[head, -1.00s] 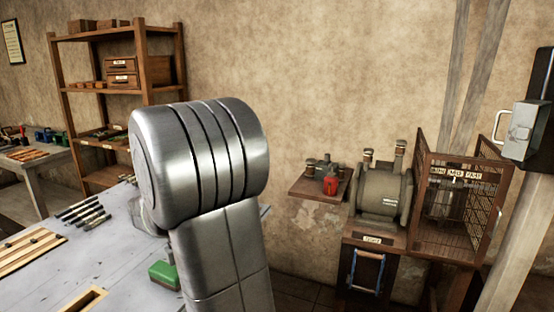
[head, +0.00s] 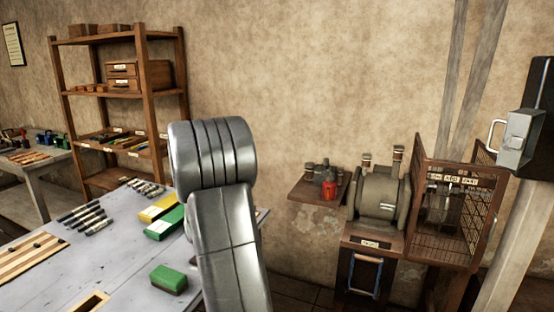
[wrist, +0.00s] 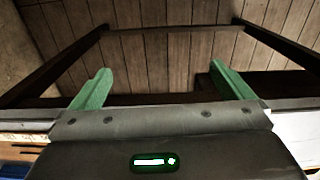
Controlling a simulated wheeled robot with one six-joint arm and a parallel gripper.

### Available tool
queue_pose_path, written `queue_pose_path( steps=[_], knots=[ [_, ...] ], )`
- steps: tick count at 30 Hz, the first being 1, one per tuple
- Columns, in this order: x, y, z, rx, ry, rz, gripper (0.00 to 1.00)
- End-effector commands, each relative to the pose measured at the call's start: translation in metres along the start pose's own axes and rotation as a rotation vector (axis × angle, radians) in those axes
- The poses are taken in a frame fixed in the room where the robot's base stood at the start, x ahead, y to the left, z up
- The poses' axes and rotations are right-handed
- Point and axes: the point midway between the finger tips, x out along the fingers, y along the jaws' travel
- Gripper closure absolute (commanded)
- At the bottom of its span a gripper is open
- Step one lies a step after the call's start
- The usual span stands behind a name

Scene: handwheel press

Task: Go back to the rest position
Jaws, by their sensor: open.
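In the wrist view my gripper (wrist: 162,92) is open, its two green fingers wide apart with nothing between them. Beyond the fingers are dark beams and wooden planks, with pale strips at the lower left and right edges. In the head view my grey metal arm stands upright in front of the table's right part; the gripper itself does not show there.
The grey table (head: 110,262) at left holds several dark pens, green boxes (head: 168,279), a yellow box (head: 158,207) and a striped wooden board (head: 25,256). A shelf (head: 125,100) stands behind. At right are a round machine (head: 380,195), a mesh cage (head: 455,210) and a red can (head: 329,190).

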Motion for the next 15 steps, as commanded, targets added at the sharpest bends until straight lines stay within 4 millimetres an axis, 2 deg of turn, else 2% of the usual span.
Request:
queue_pose_path(
  steps=[15],
  knots=[
    [0.041,0.040,0.045,0.543,-0.002,-0.002,0.00]
  ],
)
